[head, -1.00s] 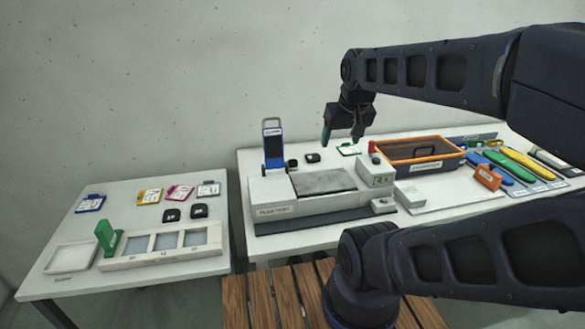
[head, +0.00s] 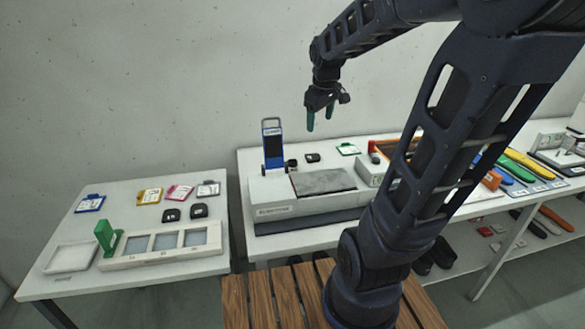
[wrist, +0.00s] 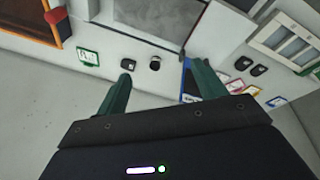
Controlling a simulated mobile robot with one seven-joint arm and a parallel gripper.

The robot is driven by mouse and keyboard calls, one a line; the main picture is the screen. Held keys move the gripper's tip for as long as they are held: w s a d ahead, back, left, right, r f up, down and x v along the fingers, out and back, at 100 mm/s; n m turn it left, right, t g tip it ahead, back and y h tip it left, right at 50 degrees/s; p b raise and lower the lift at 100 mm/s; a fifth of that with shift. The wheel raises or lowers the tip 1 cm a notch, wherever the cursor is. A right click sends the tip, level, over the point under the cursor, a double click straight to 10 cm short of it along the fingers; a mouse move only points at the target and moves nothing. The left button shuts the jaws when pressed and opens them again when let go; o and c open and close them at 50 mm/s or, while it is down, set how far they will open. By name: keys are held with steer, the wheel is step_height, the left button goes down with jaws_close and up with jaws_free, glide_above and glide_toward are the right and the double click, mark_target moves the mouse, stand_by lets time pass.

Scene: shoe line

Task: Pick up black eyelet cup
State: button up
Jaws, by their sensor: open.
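Several small black items could be the black eyelet cup; I cannot tell which by their marks. One pair lies behind the grey-topped machine, a left one (head: 291,163) and a right one (head: 313,158). This pair also shows in the wrist view, one (wrist: 127,64) near a fingertip and one (wrist: 155,63) between the fingers. Another pair lies on the left table, a left one (head: 172,214) and a right one (head: 199,210). My gripper (head: 320,119) is open and empty, pointing down in the air above the back of the right table; its green fingers also show in the wrist view (wrist: 163,72).
A blue upright device (head: 272,143) stands beside the machine (head: 270,190). A green-edged card (head: 348,149) lies to the right. A white frame (head: 115,258) with a green block (head: 105,236) and several coloured cards fill much of the left table (head: 130,192).

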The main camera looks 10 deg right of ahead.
steer(key=w+a+f+n+g, duration=0.1)
steer(key=w+f+n, duration=0.25)
steer(key=w, duration=0.35)
steer(key=w+a+f+n+g, duration=0.1)
steer(key=w+f+n, duration=0.25)
steer(key=w, duration=0.35)
steer(key=n+g, duration=0.1)
steer(key=n, duration=0.4)
glide_toward(292, 161)
steer(key=shift+a+f+n, duration=0.15)
steer(key=shift+a+n, duration=0.05)
steer(key=shift+n, duration=0.1)
step_height(292, 161, down, 5)
steer(key=shift+f, duration=0.15)
steer(key=shift+s+d+f, duration=0.1)
steer(key=shift+d+f, duration=0.1)
steer(key=shift+f, duration=1.05)
steer(key=shift+d+f, duration=0.25)
steer(key=shift+f, duration=1.05)
steer(key=c, duration=1.1)
